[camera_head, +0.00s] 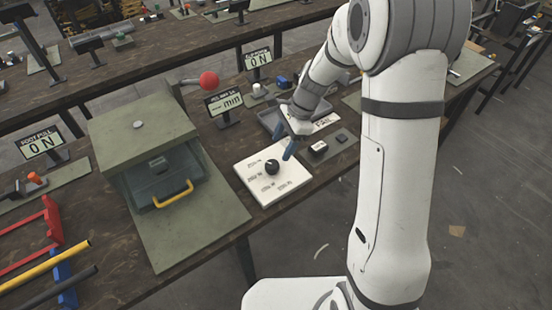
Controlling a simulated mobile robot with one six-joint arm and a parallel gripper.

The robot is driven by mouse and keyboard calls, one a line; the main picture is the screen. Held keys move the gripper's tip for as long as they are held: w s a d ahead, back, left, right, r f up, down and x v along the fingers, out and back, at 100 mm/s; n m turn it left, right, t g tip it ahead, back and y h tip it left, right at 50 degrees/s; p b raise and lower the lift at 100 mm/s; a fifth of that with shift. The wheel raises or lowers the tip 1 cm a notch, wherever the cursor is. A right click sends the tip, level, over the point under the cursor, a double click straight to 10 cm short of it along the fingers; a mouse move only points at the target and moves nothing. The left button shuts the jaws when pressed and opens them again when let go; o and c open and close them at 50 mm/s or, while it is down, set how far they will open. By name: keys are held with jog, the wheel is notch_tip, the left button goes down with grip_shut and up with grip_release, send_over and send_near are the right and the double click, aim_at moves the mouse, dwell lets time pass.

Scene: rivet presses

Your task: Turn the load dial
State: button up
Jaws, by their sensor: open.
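The load dial is a round black knob (272,166) on a white plate (283,192) with printed markings around it. The plate lies on the dark wooden bench in the middle of the view. My gripper (287,154), with blue fingertips, is just above and to the right of the knob. It is open and holds nothing that I can see. I cannot tell whether a fingertip touches the knob. A small display (229,103) reading "min" stands behind the plate.
A green press housing (140,120) with a yellow handle (173,194) and a red ball lever (208,79) stands left of the plate. A grey tray (271,118) and a dark pad with small black blocks (318,148) lie behind and right.

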aim_at(273, 164)
jog(key=x, duration=0.7)
jog(key=shift+s+f+p, duration=0.1)
jog(key=shift+f+p, duration=0.1)
jog(key=shift+p, duration=0.1)
